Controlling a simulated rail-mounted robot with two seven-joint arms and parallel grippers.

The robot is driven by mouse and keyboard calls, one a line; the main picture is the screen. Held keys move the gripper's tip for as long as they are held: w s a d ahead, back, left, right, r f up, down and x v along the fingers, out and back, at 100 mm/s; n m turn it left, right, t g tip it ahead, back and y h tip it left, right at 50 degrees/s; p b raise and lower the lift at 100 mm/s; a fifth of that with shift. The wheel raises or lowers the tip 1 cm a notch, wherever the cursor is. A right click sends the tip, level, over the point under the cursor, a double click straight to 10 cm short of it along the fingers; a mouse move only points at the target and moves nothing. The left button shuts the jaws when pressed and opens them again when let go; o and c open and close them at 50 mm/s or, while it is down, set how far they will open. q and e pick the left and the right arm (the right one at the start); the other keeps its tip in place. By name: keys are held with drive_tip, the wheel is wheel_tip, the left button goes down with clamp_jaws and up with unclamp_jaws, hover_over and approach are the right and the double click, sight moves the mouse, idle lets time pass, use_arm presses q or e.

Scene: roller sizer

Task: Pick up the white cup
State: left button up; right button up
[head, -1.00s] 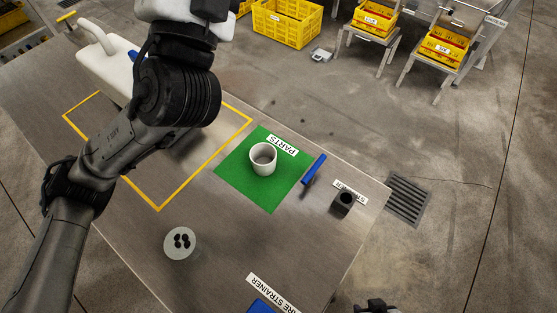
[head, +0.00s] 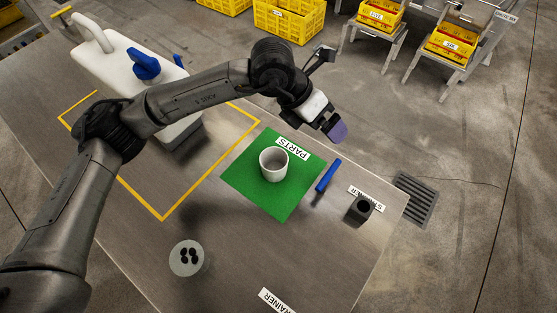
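The white cup (head: 274,165) stands upright on a green mat (head: 249,189) with a PARTS label, on the metal table. Its open top faces up and it looks empty. My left gripper (head: 337,132) is in the air up and to the right of the cup, apart from it, with a purple tip visible. Its fingers are seen too edge-on to tell whether they are open. My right gripper does not show.
A blue-handled tool (head: 328,175) and a dark holder (head: 360,208) are right of the mat. A grey round piece with dark holes (head: 187,258) is at front left. Yellow crates (head: 288,20) are beyond the table.

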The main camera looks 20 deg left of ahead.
sight(275, 150)
use_arm(q)
drive_tip(key=s+a+f+n+g+y, duration=0.2)
drive_tip(key=s+a+f+n+y, duration=0.1)
drive_tip(key=a+y, duration=0.5)
drive_tip(key=shift+h, duration=0.5)
drive_tip(key=f, duration=0.3)
drive_tip(key=f+b, duration=0.1)
drive_tip(key=f, duration=0.2)
drive_tip(key=a+f+b, duration=0.1)
drive_tip(key=f, duration=0.1)
drive_tip(key=shift+w+f, duration=0.15)
drive_tip(key=shift+f, duration=0.25)
drive_tip(key=shift+s+a+f+b, duration=0.1)
drive_tip(key=shift+f+b, duration=0.15)
drive_tip(key=shift+f, duration=0.6)
drive_tip(key=shift+s+d+f+b, duration=0.1)
drive_tip(key=shift+f+b, duration=0.2)
drive_tip(key=shift+f, duration=0.6)
drive_tip(key=shift+s+a+f+b, duration=0.1)
drive_tip(key=shift+f+b, duration=0.15)
drive_tip(key=shift+f, duration=0.6)
drive_tip(key=c, duration=1)
